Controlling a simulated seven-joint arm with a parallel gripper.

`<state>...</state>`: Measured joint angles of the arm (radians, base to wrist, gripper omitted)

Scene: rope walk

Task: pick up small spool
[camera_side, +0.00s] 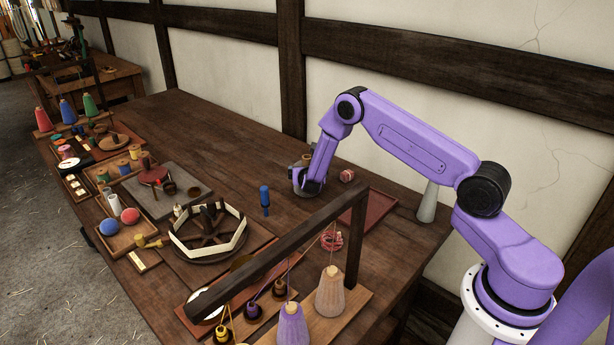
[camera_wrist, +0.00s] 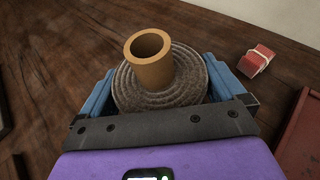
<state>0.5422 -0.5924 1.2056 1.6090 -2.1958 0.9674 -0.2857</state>
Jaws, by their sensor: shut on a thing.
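A small spool (camera_wrist: 185,88) with a round grey coil and a tan hollow core (camera_wrist: 151,68) sits between the blue fingers in the wrist view. My gripper (camera_wrist: 160,90) is shut on the spool, one finger at each side of the coil. In the side view my gripper (camera_side: 308,184) points down near the wall side of the table. The spool's tan top (camera_side: 307,159) shows there just behind the gripper; the rest is mostly hidden. I cannot tell whether the spool touches the table.
A red tied bundle (camera_side: 346,175) lies just right of the gripper, beside a red tray (camera_side: 375,212). A dark wooden frame (camera_side: 290,250) with hanging threads stands in front. A blue peg (camera_side: 265,200) stands to the left. The table behind the peg is clear.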

